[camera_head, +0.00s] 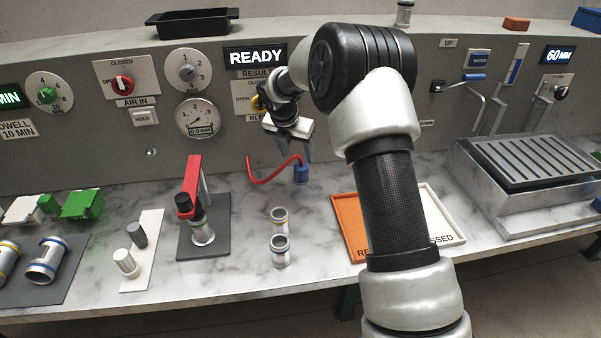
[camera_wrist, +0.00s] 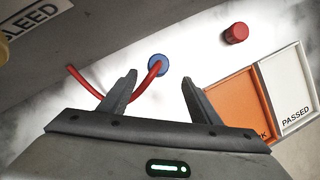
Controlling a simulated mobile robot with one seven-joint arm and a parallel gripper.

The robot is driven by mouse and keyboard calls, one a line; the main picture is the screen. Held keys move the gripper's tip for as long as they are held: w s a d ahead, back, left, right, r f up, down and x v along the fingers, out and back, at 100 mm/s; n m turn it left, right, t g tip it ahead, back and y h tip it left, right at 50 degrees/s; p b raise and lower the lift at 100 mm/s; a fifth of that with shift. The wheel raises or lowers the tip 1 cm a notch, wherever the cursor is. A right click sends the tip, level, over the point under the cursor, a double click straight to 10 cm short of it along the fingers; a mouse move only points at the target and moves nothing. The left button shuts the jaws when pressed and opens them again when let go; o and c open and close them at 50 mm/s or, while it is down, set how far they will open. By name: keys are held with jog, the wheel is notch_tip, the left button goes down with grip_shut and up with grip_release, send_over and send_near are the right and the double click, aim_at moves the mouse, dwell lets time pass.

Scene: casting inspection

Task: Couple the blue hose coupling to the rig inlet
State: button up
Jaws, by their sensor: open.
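The blue hose coupling (camera_head: 301,174) hangs on the end of a curved red hose (camera_head: 268,178) that comes out of the back panel. In the wrist view the coupling (camera_wrist: 158,65) is a blue disc beyond the fingertips, between their lines. My gripper (camera_head: 296,152) points down just above the coupling; its fingers (camera_wrist: 158,80) are spread and nothing is held. A test rig (camera_head: 205,240) with a red lever clamp (camera_head: 194,190) on a dark plate holds a silver casting (camera_head: 202,232) to the left. I cannot pick out the rig inlet for certain.
Silver castings (camera_head: 280,250) stand in front of the coupling. An orange tray (camera_head: 347,222) and a white PASSED tray (camera_head: 440,215) lie to the right, partly behind my arm. A red cylinder (camera_wrist: 236,33) shows in the wrist view. Table between rig and castings is clear.

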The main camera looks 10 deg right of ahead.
aim_at(301, 167)
jog(key=x, duration=1)
jog(key=shift+w+f, duration=0.15)
jog(key=shift+w, duration=0.2)
jog(key=shift+c, duration=0.4)
jog(key=c, duration=1.1)
